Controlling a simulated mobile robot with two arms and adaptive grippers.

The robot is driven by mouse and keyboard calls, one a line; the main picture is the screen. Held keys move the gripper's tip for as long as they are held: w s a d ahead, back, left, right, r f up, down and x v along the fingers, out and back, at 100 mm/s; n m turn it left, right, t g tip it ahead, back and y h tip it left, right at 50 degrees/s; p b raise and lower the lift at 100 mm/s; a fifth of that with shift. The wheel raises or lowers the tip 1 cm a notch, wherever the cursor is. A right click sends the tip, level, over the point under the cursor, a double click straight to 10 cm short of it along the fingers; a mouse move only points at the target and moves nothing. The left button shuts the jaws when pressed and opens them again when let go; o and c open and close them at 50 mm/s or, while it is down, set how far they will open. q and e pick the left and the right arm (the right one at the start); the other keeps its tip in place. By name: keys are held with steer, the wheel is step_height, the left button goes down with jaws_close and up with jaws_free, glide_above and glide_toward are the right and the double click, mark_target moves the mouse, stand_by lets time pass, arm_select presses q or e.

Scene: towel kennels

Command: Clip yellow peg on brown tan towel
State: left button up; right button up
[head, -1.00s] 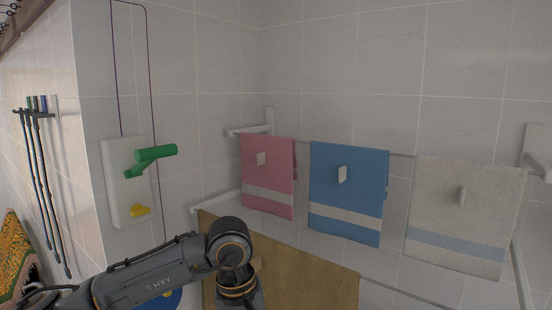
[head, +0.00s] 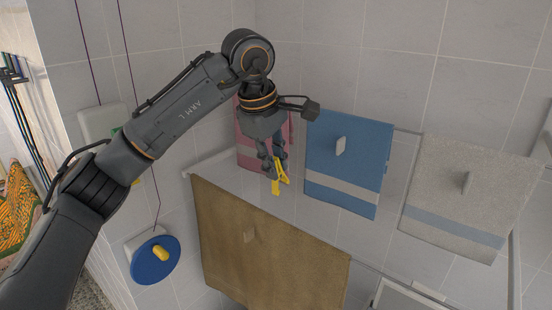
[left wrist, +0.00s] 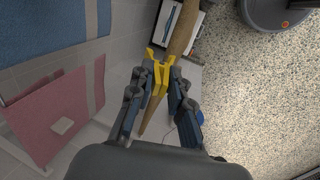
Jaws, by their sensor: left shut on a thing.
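The yellow peg (head: 277,183) is held in my left gripper (head: 272,168), whose fingers are shut on it. In the head view the peg hangs above the top edge of the brown tan towel (head: 295,265), apart from it in the picture. In the left wrist view the peg (left wrist: 158,72) sits between the fingertips, and the towel (left wrist: 184,30) shows nearly edge-on as a narrow strip behind it. From this view I cannot tell the gap between peg and towel. My right gripper is in neither view.
A pink towel (head: 248,150), a blue towel (head: 347,165) and a grey towel (head: 465,195) hang on the rail behind. My arm partly covers the pink one. A blue disc (head: 145,268) with a yellow knob is on the left wall. Free air lies above the brown towel's right half.

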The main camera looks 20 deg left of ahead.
mark_target(274, 192)
arm_select(q)
steer(key=shift+f, duration=0.55)
steer(key=b+x, duration=0.2)
steer(key=s+b+x, duration=0.1)
steer(key=b+x, duration=0.1)
steer(key=shift+w+a+f, duration=0.1)
steer(key=shift+a+f, duration=0.1)
steer(key=shift+f, duration=0.1)
steer(key=shift+f+b, duration=0.7)
steer(key=shift+f, duration=0.35)
steer(key=shift+f, duration=0.25)
steer(key=shift+f+b, duration=0.4)
steer(key=shift+f, duration=0.05)
jaws_close()
steer(key=shift+f, duration=0.25)
